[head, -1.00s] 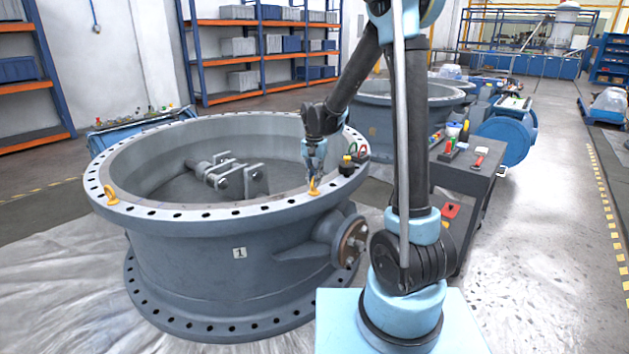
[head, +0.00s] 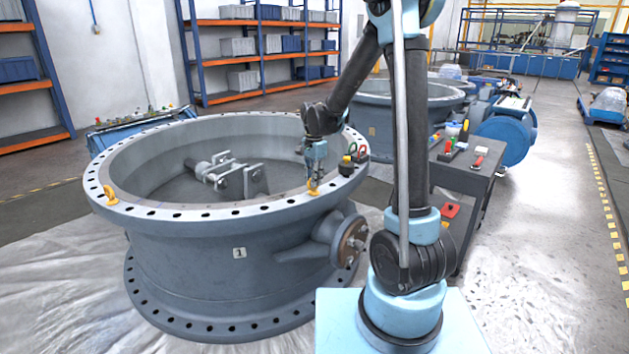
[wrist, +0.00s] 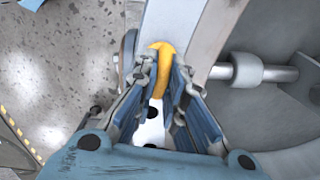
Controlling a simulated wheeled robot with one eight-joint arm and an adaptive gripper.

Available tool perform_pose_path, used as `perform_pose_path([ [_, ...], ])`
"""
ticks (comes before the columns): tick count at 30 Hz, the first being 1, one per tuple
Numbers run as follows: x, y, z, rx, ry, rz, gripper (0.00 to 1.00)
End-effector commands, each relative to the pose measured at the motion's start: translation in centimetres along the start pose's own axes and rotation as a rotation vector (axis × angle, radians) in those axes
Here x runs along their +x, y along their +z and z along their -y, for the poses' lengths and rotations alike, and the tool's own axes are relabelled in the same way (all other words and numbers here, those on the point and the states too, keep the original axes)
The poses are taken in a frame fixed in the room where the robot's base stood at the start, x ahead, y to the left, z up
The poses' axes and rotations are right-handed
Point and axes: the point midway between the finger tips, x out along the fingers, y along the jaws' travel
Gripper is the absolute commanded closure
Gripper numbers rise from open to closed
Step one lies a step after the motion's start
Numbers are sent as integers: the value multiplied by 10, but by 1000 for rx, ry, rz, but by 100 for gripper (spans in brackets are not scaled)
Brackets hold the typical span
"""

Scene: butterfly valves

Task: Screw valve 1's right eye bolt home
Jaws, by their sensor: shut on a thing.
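Valve 1 (head: 239,253) is the big grey ring body with a drilled top flange, marked with a "1" plate. Its right eye bolt (head: 313,187) is yellow and stands upright at the right front of the flange. My gripper (head: 314,178) points down over this bolt from above. In the wrist view the yellow eye (wrist: 162,60) sits between the fingertips of my gripper (wrist: 165,85), which are shut on it. The bolt's shank and the seat of its collar are hidden. A second yellow eye bolt (head: 111,196) stands at the flange's left.
A black and yellow item (head: 347,164) and red and green loops (head: 359,151) are at the flange's right edge, close to my gripper. A grey cart (head: 464,180) with tools stands to the right. The disc's shaft brackets (head: 254,180) lie inside the ring.

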Motion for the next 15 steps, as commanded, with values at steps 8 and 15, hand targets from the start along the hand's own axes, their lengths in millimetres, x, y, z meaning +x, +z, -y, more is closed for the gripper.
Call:
perform_pose_path([
  [8,0,0,1,2,-3,-1,100],
  [15,0,0,1,1,-2,0,69],
])
